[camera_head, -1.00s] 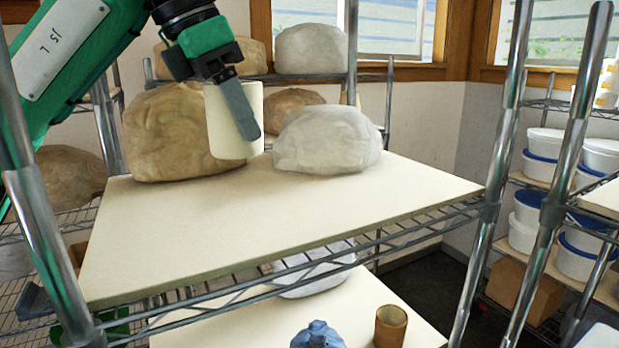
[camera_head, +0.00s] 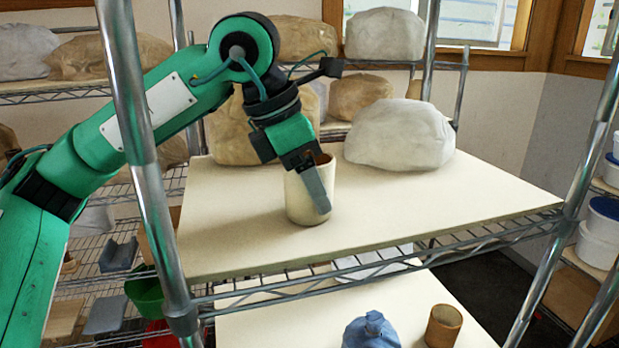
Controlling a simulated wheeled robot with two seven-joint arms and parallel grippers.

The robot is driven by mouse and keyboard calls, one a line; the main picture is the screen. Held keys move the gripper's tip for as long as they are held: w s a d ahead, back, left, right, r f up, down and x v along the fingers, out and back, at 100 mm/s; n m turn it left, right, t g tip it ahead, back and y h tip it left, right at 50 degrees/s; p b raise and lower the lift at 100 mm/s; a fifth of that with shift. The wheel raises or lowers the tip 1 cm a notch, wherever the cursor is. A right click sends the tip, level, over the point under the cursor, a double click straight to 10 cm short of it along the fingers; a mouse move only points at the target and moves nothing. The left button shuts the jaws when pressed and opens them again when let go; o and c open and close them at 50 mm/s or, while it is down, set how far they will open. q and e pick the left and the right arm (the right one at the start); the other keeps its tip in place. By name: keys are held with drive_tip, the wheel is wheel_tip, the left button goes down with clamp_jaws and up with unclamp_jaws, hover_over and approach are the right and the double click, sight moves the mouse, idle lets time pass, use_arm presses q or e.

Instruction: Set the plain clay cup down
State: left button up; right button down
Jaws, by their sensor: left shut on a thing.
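A pale cream cup (camera_head: 300,204) with a brown inside stands upright at the middle of the white shelf board (camera_head: 420,211). My left gripper (camera_head: 318,190) comes down from above and is shut on the cup's wall, with one grey finger on its outer front side. The cup's base is at or very near the board; I cannot tell whether it fully rests there. A smaller plain brown clay cup (camera_head: 443,327) stands on the board below, away from the gripper. My right gripper is not in view.
A tan bagged lump (camera_head: 230,130) and a white bagged lump (camera_head: 400,135) sit at the board's back. Metal posts (camera_head: 145,170) stand at the front corners. The board is clear right of the cup. A blue wrapped thing (camera_head: 371,330) is on the lower board.

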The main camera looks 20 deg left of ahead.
use_arm(q)
drive_tip(key=shift+d+f, duration=0.1)
drive_tip(key=shift+f, duration=0.05)
drive_tip(key=o, duration=1.1)
drive_tip(key=shift+o, duration=0.2)
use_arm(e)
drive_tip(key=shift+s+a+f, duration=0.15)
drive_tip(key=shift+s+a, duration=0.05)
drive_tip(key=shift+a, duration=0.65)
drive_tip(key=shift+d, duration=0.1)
use_arm(q)
drive_tip(key=shift+r, duration=0.3)
drive_tip(key=b+v, duration=0.3)
drive_tip(key=v, duration=0.8)
drive_tip(key=shift+r, duration=0.35)
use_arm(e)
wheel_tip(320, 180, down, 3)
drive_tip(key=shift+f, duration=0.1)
